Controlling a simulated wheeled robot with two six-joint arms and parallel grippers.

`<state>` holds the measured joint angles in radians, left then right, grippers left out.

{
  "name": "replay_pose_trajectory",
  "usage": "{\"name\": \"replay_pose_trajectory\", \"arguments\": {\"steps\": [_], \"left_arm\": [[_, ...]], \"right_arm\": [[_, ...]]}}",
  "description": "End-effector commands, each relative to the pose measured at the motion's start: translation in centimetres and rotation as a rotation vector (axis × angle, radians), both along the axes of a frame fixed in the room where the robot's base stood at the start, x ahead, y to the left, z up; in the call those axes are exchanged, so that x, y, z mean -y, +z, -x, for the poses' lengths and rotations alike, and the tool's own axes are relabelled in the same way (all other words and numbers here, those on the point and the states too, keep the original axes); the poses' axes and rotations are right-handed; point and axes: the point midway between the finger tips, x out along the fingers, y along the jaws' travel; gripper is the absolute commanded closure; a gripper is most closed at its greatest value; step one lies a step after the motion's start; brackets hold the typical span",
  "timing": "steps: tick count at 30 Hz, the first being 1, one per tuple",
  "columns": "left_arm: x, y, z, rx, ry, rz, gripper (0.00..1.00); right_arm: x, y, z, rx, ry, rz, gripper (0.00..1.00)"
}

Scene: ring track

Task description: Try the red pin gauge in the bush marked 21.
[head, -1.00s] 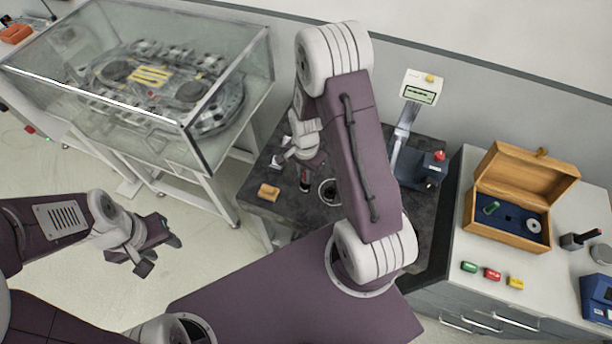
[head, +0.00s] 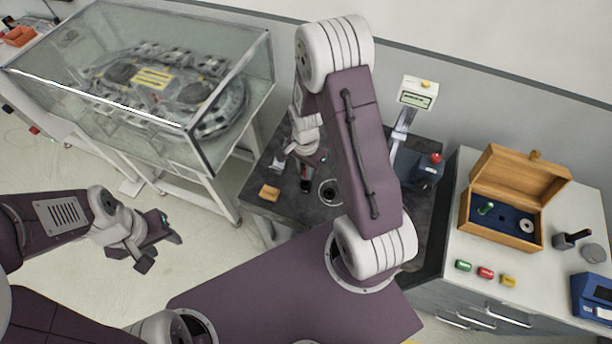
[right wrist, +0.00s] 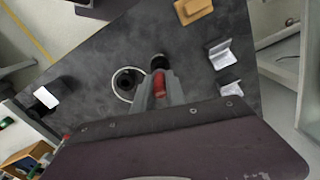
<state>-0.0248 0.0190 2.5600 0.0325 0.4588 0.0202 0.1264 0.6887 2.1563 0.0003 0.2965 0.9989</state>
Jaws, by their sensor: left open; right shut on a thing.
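My right gripper (right wrist: 160,92) is shut on the red pin gauge (right wrist: 160,80), whose red part shows between the fingers in the right wrist view. A dark round end (right wrist: 158,62) shows just past the fingertips. A dark bush (right wrist: 127,83) with a pale ring around it lies just left of the fingers, on the dark table. It also shows in the head view (head: 329,192), to the right of the right gripper (head: 305,178). I cannot read any number on it. The gauge appears beside the bush, not in it. My left gripper (head: 150,252) is open and empty, over the floor.
A tan block (head: 269,193) and small metal brackets (right wrist: 221,54) are on the table. A display on a post (head: 416,94) stands behind. At right, an open wooden case (head: 500,231) holds a green-handled piece; green, red and yellow blocks lie before it. A glass case (head: 225,120) stands left.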

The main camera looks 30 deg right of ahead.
Motion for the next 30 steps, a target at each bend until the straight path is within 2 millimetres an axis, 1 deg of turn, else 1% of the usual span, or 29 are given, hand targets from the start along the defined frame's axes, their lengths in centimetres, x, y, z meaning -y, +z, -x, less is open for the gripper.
{"name": "replay_pose_trajectory", "arguments": {"steps": [8, 18, 20, 30], "left_arm": [[0.0, 0.5, 0.0, 0.000, 0.000, 0.000, 0.56], [0.0, 3.7, 0.0, 0.000, 0.000, 0.000, 0.56], [0.0, 4.0, 0.0, 0.000, 0.000, 0.000, 0.56], [0.0, 3.8, 0.0, 0.000, 0.000, 0.000, 0.56]], "right_arm": [[0.0, 0.6, 0.0, 0.000, 0.000, 0.000, 1.00], [0.0, 4.0, 0.0, 0.001, 0.000, 0.000, 1.00], [0.0, 4.4, 0.0, 0.001, 0.000, 0.000, 1.00], [0.0, 4.2, 0.0, 0.000, 0.000, 0.000, 1.00]]}}
